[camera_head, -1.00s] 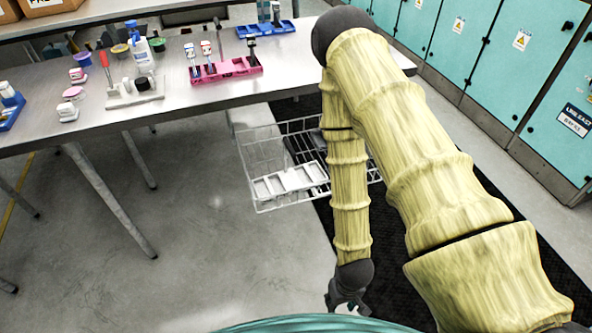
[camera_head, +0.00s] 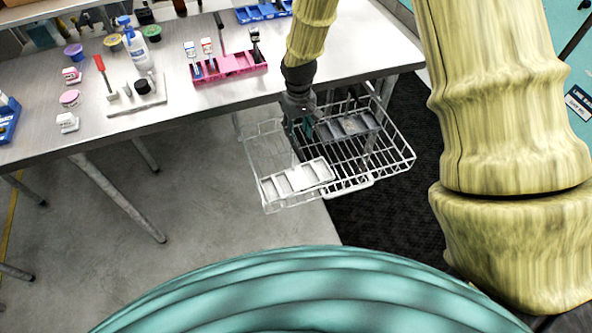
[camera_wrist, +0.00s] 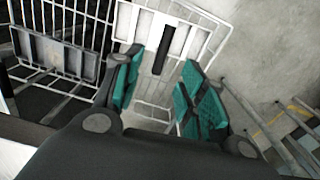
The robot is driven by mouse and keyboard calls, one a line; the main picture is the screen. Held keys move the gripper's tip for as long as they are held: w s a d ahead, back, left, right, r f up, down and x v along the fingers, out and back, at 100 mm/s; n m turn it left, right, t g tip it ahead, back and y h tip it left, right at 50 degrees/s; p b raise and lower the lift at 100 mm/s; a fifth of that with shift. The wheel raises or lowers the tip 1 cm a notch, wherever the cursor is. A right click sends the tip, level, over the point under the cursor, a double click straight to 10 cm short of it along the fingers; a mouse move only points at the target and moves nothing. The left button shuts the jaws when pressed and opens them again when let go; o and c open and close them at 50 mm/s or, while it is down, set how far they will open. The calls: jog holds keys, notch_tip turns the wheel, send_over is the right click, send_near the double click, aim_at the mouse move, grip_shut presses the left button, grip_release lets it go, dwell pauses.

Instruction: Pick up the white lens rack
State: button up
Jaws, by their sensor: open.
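The white lens rack (camera_head: 297,181) lies in the near left part of a wire basket (camera_head: 398,166), its row of shallow compartments facing up. In the wrist view a white piece with a dark slot, apparently the same rack (camera_wrist: 151,27), shows beyond my fingers inside the basket wires. My gripper (camera_head: 302,126) hangs over the back of the basket, behind the rack in the head view. In the wrist view my gripper (camera_wrist: 163,88) has its two teal pads wide apart, with nothing between them.
A grey rack (camera_head: 347,127) lies in the back of the basket, close to my gripper. It also shows at left in the wrist view (camera_wrist: 55,52). The steel table (camera_head: 190,108) edge runs just behind the basket, with a pink rack (camera_head: 230,67) on it. Open floor lies left.

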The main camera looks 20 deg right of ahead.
aim_at(297, 149)
jog(key=shift+s+f+p, duration=0.15)
jog(key=shift+f+p, duration=0.55)
jog(key=shift+f, duration=1.9)
jog(key=shift+a+f+p, duration=0.15)
jog(key=shift+f+p, duration=0.9)
jog(key=shift+f, duration=0.4)
jog(key=shift+f+p, duration=0.3)
jog(key=shift+f, duration=0.85)
grip_shut()
